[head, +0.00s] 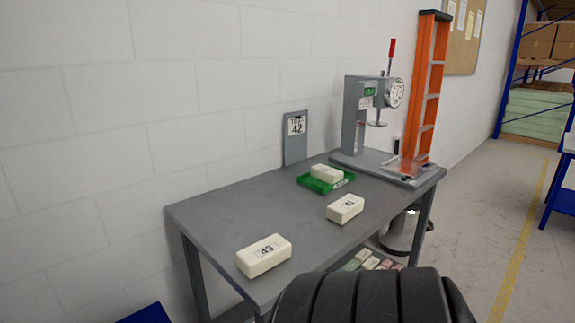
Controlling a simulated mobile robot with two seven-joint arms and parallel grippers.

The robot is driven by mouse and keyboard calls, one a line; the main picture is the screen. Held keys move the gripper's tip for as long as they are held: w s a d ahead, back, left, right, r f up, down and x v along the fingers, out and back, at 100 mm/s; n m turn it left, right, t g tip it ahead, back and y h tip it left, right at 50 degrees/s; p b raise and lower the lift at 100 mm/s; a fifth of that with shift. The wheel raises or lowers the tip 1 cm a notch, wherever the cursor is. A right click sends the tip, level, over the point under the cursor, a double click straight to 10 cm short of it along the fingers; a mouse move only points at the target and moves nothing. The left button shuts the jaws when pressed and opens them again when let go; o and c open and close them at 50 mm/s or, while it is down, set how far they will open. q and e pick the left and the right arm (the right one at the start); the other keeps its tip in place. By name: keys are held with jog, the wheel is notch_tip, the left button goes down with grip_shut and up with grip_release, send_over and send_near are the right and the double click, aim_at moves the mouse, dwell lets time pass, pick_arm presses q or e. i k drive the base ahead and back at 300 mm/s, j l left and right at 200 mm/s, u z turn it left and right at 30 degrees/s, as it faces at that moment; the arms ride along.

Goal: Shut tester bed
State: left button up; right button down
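The tester (353,115) is a grey press at the far right end of the table. It has a red-handled lever (391,51), a round dial (396,93), a green display and a round pressing plate (377,124) held above its grey base (368,162). A tall orange frame with crossbars (431,85) stands upright at the right side of the base, reaching above the tester. Its lower end meets the base near a flat orange-edged area (402,167); the exact joint is too small to tell. Neither gripper is in view.
The grey table (215,220) carries a green tray (343,182) with a white block (327,173), a block (345,209) and a block labelled 43 (264,256). A grey plate marked 42 (296,140) stands against the wall. A dark ribbed shape covers the bottom.

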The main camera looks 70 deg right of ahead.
aim_at(399, 165)
jog(key=z, duration=1.35)
